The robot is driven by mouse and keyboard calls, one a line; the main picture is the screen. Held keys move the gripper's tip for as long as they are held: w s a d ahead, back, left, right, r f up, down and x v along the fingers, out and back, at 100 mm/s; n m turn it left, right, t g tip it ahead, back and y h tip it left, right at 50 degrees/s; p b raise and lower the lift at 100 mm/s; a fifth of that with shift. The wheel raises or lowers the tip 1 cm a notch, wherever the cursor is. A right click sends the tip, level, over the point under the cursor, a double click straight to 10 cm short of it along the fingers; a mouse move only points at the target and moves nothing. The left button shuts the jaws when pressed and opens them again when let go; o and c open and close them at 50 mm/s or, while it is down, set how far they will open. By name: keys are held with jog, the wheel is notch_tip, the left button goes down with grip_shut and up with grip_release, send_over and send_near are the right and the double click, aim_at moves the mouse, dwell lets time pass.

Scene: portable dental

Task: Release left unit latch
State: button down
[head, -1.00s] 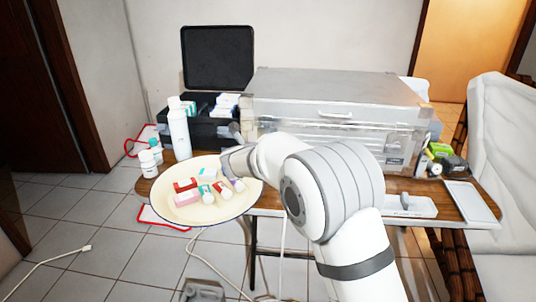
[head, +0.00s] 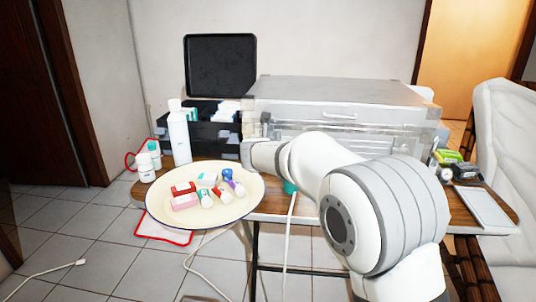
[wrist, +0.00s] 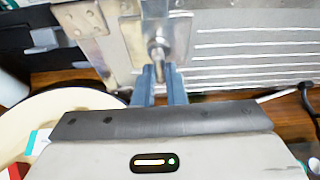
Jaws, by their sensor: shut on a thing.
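The silver metal unit (head: 340,93) stands on the wooden table in the head view. Its left front corner is partly behind my arm. In the wrist view, a metal latch (wrist: 157,45) with a plate and a threaded rod is fixed to the unit's grey face. My gripper (wrist: 159,76) has its two blue-grey fingers on either side of the lower end of the latch's rod and is shut on it. In the head view, my gripper (head: 262,126) is at the left end of the unit's front, mostly hidden by my own wrist.
A cream plate (head: 160,220) with several small tubes and boxes lies left of my arm. A white bottle (head: 179,135) and small jars stand behind it. An open black case (head: 220,60) is at the back left. A white tray (head: 481,205) lies at the right.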

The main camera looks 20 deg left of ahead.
jog(key=shift+f, duration=0.15)
dwell(0.4)
jog(key=c, duration=1.5)
grip_release()
jog(key=v, duration=0.7)
jog(key=shift+s+d+r+p, duration=0.15)
jog(key=shift+s+r+p, duration=0.05)
jog(key=shift+s+p, duration=0.15)
